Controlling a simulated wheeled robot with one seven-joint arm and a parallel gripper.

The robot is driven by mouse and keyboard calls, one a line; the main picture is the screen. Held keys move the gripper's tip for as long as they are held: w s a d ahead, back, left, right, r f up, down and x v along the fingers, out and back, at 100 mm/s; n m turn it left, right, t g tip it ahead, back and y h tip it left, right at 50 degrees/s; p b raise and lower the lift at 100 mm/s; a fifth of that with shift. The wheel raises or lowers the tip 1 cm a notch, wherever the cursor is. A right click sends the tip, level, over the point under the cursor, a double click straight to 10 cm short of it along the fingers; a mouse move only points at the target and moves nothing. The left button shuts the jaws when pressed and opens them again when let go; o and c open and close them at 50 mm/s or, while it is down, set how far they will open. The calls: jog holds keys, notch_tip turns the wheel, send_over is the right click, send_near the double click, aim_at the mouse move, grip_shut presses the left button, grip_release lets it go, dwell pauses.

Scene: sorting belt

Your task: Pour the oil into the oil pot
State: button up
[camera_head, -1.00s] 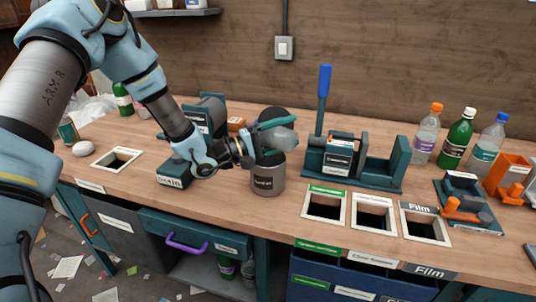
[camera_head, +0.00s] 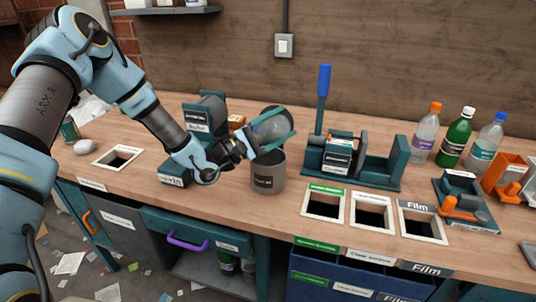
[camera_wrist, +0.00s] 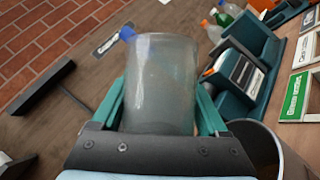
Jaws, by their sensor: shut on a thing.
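My gripper (camera_head: 275,130) is shut on a translucent grey vessel (camera_head: 272,127), held between its two teal fingers. The vessel is tilted above the oil pot. The vessel fills the middle of the wrist view (camera_wrist: 160,75) and looks cloudy; I cannot make out a liquid level or a stream. The oil pot (camera_head: 268,178) is a grey cylinder with a dark label, upright on the bench just below the gripper. Its rim and dark inside show at the lower right of the wrist view (camera_wrist: 292,152). The pot's contents cannot be made out.
A teal press with a blue handle (camera_head: 323,100) stands right of the pot. Several bottles (camera_head: 460,138) stand at the back right. Framed bench openings (camera_head: 325,204) lie at the front right. A teal machine (camera_head: 205,112) stands behind my wrist. Bare bench lies around the pot.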

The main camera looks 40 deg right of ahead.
jog(key=n, duration=0.1)
jog(key=w+n+t, duration=0.1)
jog(key=n, duration=0.1)
jog(key=n+t+h, duration=0.1)
jog(key=n, duration=0.1)
jog(key=shift+w+a+b, duration=0.1)
jog(key=shift+w+b, duration=0.2)
jog(key=shift+w, duration=0.1)
jog(key=shift+s+r, duration=0.1)
dwell(0.3)
jog(key=shift+s+r+m+p, duration=0.2)
jog(key=shift+m+p, duration=0.15)
jog(key=shift+m, duration=0.35)
jog(key=m+g, duration=0.1)
jog(key=s+m+y, duration=0.1)
jog(key=m, duration=0.1)
jog(key=s+m+g, duration=0.1)
jog(key=m, duration=0.1)
jog(key=shift+f+g+y, duration=0.3)
jog(key=shift+f, duration=0.1)
jog(key=shift+m, duration=0.4)
